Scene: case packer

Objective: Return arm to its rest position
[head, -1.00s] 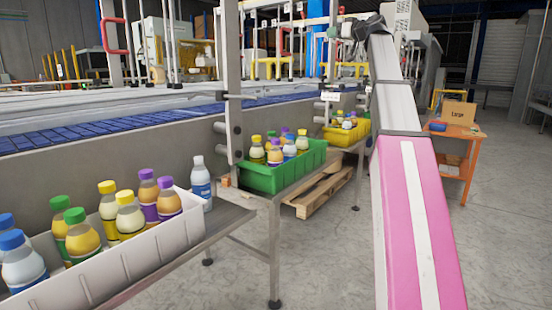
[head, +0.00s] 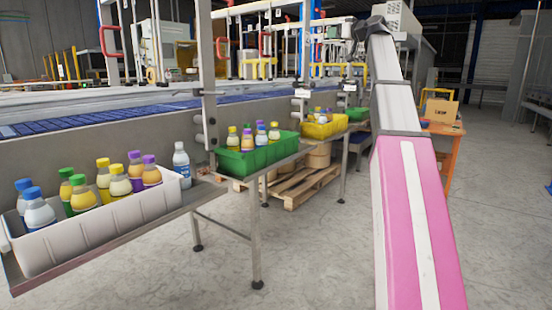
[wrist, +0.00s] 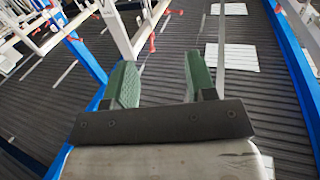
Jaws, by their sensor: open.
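My gripper (wrist: 158,82) shows in the wrist view with its two green finger pads apart and nothing between them. Behind the fingers, the wrist view shows a dark ribbed surface, blue beams and white frames. In the head view, my pink and white arm stretches up and away on the right side of the picture. The gripper itself cannot be made out clearly in the head view.
A white crate (head: 110,220) of bottles stands on the shelf at left, with a lone bottle (head: 181,165) beside it. A green crate (head: 262,158) and a yellow crate (head: 325,130) stand farther along. A pallet (head: 300,185) lies beneath. An orange table (head: 452,150) stands at right. Grey floor is clear in front.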

